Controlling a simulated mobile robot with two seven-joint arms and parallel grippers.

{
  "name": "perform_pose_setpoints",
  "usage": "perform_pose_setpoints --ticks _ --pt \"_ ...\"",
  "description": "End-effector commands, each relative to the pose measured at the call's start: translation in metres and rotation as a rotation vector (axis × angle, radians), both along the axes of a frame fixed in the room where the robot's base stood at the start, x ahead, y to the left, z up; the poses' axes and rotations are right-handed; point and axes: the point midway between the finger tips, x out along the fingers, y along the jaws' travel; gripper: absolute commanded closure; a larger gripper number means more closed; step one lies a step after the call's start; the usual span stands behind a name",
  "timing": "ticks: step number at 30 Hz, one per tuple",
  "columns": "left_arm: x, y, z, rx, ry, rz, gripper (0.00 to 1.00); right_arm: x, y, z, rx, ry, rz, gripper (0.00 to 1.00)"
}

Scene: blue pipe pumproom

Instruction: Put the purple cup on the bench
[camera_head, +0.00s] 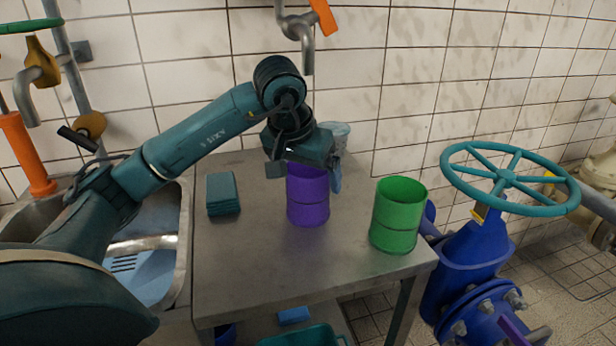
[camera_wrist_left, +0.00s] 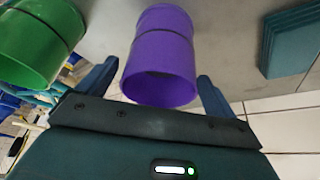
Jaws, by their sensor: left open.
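The purple cup (camera_head: 308,200) stands upright on the grey metal bench (camera_head: 270,265), in its middle. It also shows in the left wrist view (camera_wrist_left: 163,50), with its open rim toward my gripper. My left gripper (camera_head: 306,174) is open at the cup's upper part, with one finger on each side. In the left wrist view, the fingers of the gripper (camera_wrist_left: 157,88) flank the cup's rim; I cannot tell whether they touch it. The gripper hides part of the rim in the head view. My right gripper is not in view.
A green cup (camera_head: 398,215) stands right of the purple one, near the bench's right edge. A teal stack (camera_head: 222,193) lies to the left. A clear container (camera_head: 337,133) is behind the gripper. A sink (camera_head: 150,250) adjoins left; a valve wheel (camera_head: 510,178) stands right. The bench front is clear.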

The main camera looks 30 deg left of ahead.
Motion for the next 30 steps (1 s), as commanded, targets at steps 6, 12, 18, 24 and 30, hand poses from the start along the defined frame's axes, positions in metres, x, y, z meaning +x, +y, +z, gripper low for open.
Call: perform_pose_setpoints --ticks 6,12,18,24,30 --pt "-0.018 -0.001 0.049 0.001 -0.007 -0.001 0.08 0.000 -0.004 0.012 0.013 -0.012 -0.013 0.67" --pt "-0.032 -0.003 0.081 -0.001 -0.005 0.000 0.08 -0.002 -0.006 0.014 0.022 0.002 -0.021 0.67" --pt "-0.039 -0.003 0.095 0.000 -0.002 0.001 0.08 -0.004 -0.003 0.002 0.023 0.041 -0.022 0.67" --pt "-0.040 -0.003 0.096 0.001 -0.001 0.001 0.08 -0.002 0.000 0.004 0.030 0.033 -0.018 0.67" --pt "-0.039 -0.003 0.096 0.000 -0.001 0.000 0.08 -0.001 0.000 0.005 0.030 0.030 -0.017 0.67"
